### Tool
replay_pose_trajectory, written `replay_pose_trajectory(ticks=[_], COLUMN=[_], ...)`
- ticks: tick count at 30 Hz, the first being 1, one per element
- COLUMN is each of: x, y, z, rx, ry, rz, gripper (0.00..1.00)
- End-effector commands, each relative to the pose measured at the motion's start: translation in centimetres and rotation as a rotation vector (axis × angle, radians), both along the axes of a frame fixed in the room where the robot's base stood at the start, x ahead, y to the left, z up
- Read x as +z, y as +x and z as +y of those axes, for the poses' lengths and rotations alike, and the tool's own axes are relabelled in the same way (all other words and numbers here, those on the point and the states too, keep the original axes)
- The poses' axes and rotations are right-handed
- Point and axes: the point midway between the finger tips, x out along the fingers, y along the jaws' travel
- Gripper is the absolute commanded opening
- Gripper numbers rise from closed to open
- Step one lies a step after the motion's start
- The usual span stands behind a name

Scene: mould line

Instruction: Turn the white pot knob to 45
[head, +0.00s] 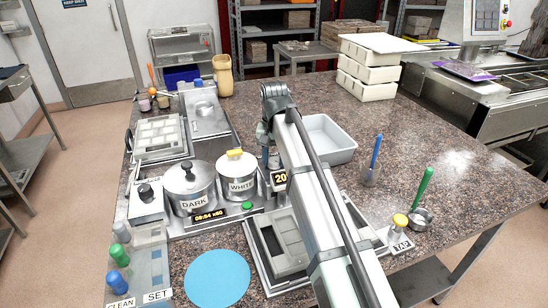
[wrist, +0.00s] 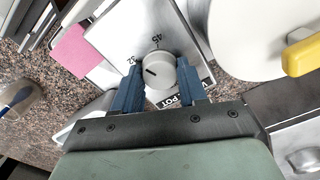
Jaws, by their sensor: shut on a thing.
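In the wrist view the white pot knob (wrist: 161,82) is a round grey dial with a short dark pointer mark. It sits on a pale metal panel (wrist: 115,38) marked 32 and 45, with a partly covered label ending in POT. The pointer mark faces left, nearer the 32 than the 45. My gripper (wrist: 159,70) has a blue finger on each side of the knob and is shut on it. In the head view the white pot (head: 238,186), with a yellow lid handle, stands left of my arm. A partly covered display (head: 280,179) starts with 20. My arm hides the knob there.
The dark pot (head: 188,190) stands left of the white pot, with a timer display (head: 209,215) in front. A white tub (head: 328,140) is behind my arm. A mould tray (head: 276,244) and blue disc (head: 217,277) lie in front. The right of the table is mostly clear.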

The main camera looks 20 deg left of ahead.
Motion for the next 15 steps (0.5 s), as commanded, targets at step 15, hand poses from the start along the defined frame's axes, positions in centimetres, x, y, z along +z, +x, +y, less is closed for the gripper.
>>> replay_pose_trajectory(ticks=[15], x=[-0.02], y=[-0.09], z=[-0.05], rx=[-0.475], ry=[-0.001], rz=[0.001], gripper=[0.11])
